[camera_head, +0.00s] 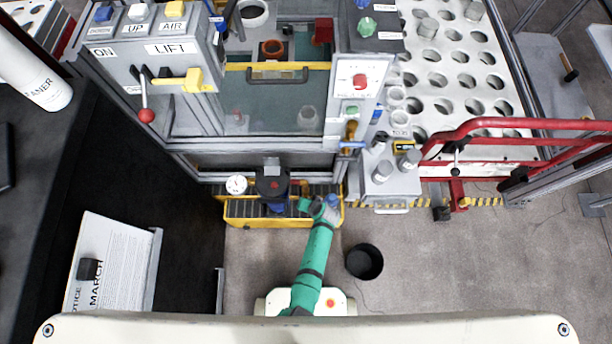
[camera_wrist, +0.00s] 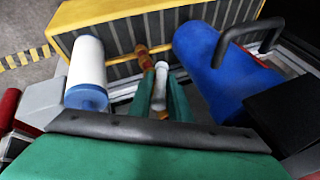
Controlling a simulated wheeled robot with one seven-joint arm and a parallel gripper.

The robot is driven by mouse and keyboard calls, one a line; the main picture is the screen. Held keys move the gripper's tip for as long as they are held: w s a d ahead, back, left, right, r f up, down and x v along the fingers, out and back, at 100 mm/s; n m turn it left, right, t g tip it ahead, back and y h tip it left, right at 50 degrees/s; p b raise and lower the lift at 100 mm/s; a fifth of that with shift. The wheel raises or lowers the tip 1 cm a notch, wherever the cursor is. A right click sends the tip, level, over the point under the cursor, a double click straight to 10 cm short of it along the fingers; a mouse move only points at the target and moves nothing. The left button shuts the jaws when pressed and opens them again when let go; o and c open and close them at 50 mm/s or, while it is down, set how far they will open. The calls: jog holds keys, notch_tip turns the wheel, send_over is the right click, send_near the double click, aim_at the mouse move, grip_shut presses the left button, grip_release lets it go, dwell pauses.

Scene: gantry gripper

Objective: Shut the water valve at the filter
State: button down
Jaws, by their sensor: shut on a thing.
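My gripper (camera_head: 318,208) is low at the yellow-edged grating in the head view, at the end of my green arm. In the wrist view its two green fingers (camera_wrist: 160,92) are closed around a pale, narrow handle (camera_wrist: 160,80). This handle sits beside brass valve fittings (camera_wrist: 146,62). The large blue filter housing (camera_wrist: 212,68) lies just right of the fingers; it also shows in the head view (camera_head: 278,207) under a black head with a red button. The handle's exact angle to the pipe is hard to tell, and the fingers hide part of it.
A white cylinder with a blue end (camera_wrist: 88,75) stands left of the fingers. The yellow-edged grating (camera_head: 240,222) runs below the cabinet. A round white gauge (camera_head: 236,184) is left of the filter. A black bin (camera_head: 364,262) stands on the floor to the right.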

jog(key=m+y, duration=0.1)
jog(key=y, duration=0.2)
jog(key=shift+d, duration=0.1)
jog(key=shift+f+m+y, duration=0.1)
jog(key=shift+m+y, duration=0.3)
jog(key=shift+y, duration=1.2)
jog(key=shift+t+y, duration=0.3)
jog(key=shift+s, duration=0.1)
jog(key=c, duration=1.8)
grip_release()
jog(key=shift+o, duration=0.2)
jog(key=v, duration=1)
jog(key=shift+d+r, duration=0.25)
jog(key=shift+s, duration=0.1)
